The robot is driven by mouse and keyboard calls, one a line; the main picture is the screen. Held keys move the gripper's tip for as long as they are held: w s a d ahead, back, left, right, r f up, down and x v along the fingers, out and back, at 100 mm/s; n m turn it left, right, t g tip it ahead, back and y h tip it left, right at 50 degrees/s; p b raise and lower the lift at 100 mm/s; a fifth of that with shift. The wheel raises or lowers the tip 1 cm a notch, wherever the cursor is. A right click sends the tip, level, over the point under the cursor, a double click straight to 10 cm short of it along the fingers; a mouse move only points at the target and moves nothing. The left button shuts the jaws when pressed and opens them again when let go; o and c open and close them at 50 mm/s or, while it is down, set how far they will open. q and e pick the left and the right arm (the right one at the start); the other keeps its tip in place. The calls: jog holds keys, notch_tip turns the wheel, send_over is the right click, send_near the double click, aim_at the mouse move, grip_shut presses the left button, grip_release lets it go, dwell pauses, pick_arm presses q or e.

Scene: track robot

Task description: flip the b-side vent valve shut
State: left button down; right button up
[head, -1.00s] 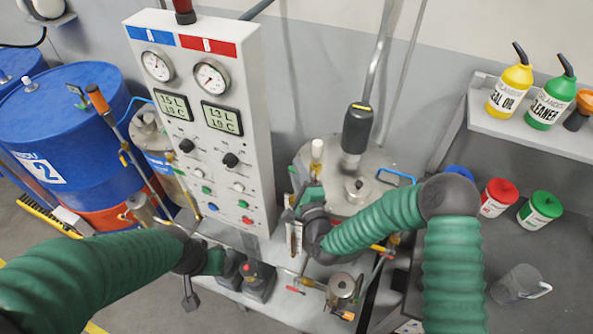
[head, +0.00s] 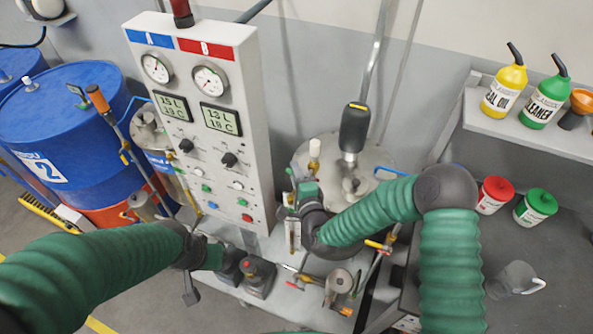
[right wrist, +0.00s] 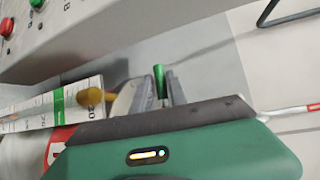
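The panel's B side is marked by a red plate (head: 207,47). Below it stands the B tank (head: 340,160) with a grey lid. My right gripper (head: 306,190) is at the tank's left side, beside the panel's lower right edge, its fingers mostly hidden in the head view. In the right wrist view, its fingers (right wrist: 153,90) are apart, with a thin green handle (right wrist: 160,80) showing between them. I cannot tell whether they touch it, or whether it is the vent valve's lever. My left gripper (head: 211,256) is low, left of the dark pumps; its fingers are hidden.
A white scale strip (right wrist: 50,108) and a yellow knob (right wrist: 90,97) are close left of the right fingers. The panel (head: 195,120) rises beside them. Blue drums (head: 70,130) stand at left. A bench (head: 480,250) with red and green cans is at right.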

jog(key=shift+o, duration=1.1)
jog(key=shift+f, duration=0.1)
jog(key=shift+o, duration=0.5)
jog(key=shift+a, duration=0.15)
jog(key=p+v, duration=0.4)
jog(key=v, duration=1.2)
jog(key=shift+s+p, duration=0.3)
jog(key=shift+s, duration=0.05)
